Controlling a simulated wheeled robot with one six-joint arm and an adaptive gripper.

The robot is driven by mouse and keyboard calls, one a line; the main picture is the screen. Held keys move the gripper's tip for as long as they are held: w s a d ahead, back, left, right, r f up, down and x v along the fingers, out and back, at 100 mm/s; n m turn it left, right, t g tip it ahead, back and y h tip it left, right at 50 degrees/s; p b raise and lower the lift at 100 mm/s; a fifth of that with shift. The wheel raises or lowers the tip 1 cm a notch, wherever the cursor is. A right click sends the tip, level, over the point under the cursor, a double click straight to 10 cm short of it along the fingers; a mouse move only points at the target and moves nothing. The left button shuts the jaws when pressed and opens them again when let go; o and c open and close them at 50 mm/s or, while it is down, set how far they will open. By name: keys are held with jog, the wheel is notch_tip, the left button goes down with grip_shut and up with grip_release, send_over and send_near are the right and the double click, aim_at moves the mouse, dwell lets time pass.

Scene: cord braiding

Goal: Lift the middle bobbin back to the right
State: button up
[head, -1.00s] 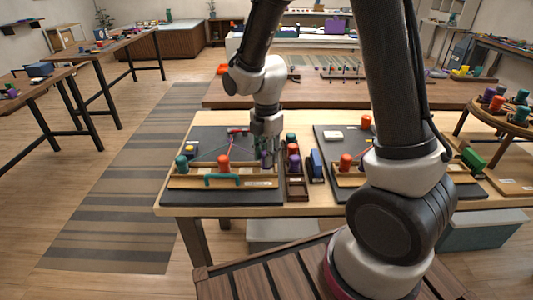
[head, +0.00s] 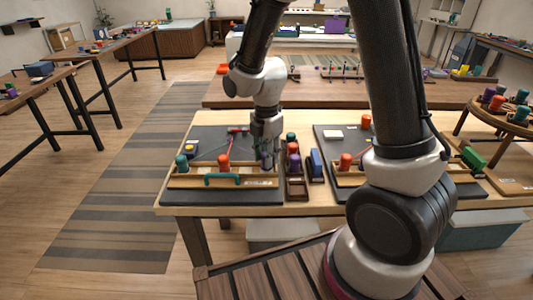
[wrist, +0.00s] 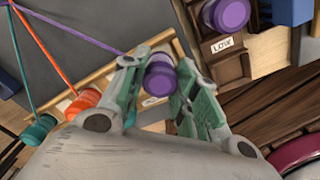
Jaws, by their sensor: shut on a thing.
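My gripper (wrist: 158,68) is shut on a purple bobbin (wrist: 160,84), with a green-padded finger on each side. In the head view my gripper (head: 267,158) is at the right end of the wooden rack (head: 195,183) on the left dark board, and it largely hides the purple bobbin. The orange-red bobbin (head: 223,162) stands in the middle of the rack, and the teal bobbin (head: 182,163) stands at the left end. In the wrist view, purple, orange and teal cords run from the bobbins toward the upper left. I cannot tell whether the purple bobbin touches the rack.
A narrow compartment tray (head: 296,188) with several bobbins stands close to the right of my gripper. A second dark board (head: 330,145) with an orange bobbin (head: 346,161) lies further right. A teal handle (head: 222,178) is at the rack's front.

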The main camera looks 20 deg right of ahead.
jog(key=shift+f, duration=0.5)
jog(key=o, duration=1.1)
